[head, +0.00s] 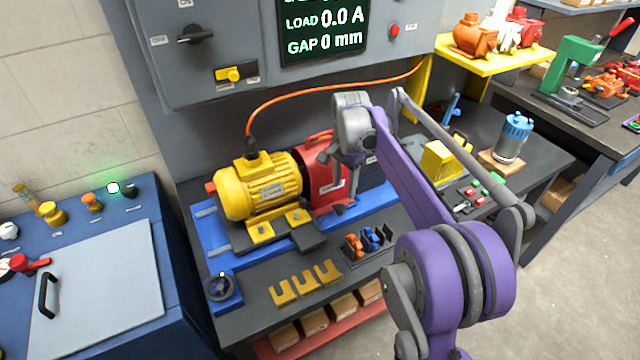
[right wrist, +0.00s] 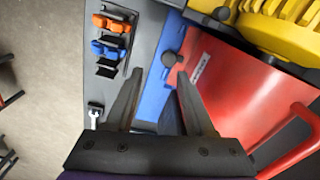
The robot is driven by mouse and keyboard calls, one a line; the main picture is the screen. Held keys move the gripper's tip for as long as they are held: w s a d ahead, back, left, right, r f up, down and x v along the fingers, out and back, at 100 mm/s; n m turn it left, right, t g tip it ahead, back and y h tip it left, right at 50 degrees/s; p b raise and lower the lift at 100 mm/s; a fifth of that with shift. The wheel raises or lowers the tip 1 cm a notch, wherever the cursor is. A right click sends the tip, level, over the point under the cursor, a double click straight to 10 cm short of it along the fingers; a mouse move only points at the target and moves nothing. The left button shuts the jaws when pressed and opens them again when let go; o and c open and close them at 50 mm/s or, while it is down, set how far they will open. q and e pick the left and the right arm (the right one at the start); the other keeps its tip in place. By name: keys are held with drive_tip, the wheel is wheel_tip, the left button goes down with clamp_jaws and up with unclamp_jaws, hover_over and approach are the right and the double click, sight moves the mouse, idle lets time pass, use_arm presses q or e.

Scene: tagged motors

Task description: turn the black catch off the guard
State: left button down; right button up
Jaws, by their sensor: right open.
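The red guard (head: 325,188) stands beside the yellow motor on a blue base, partly hidden by my right arm. In the right wrist view, the guard (right wrist: 232,95) shows a flat red face with a red handle at the right. The black catch (right wrist: 172,60) is a dark knob at the guard's edge beside the blue base. My right gripper (head: 328,155) is over the guard; in the right wrist view its open fingers (right wrist: 159,80) point toward the catch, with nothing between them. Contact with the catch cannot be told. My left gripper is out of view.
The yellow motor (head: 262,187) with an orange cable stands left of the guard. Orange and blue clips (head: 362,243) sit in a dark rack in front. Yellow forked pieces (head: 305,285) lie at the bench front. A panel display (head: 325,27) reads "GAP 0 mm".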

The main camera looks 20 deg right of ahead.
sight(340, 207)
drive_tip(key=shift+m, duration=0.4)
drive_tip(key=f, duration=0.3)
drive_tip(key=w+f, duration=0.1)
drive_tip(key=f, duration=0.2)
drive_tip(key=w+f, duration=0.1)
drive_tip(key=f, duration=0.3)
drive_tip(key=shift+w+d, duration=0.15)
drive_tip(key=shift+d, duration=0.15)
clamp_jaws()
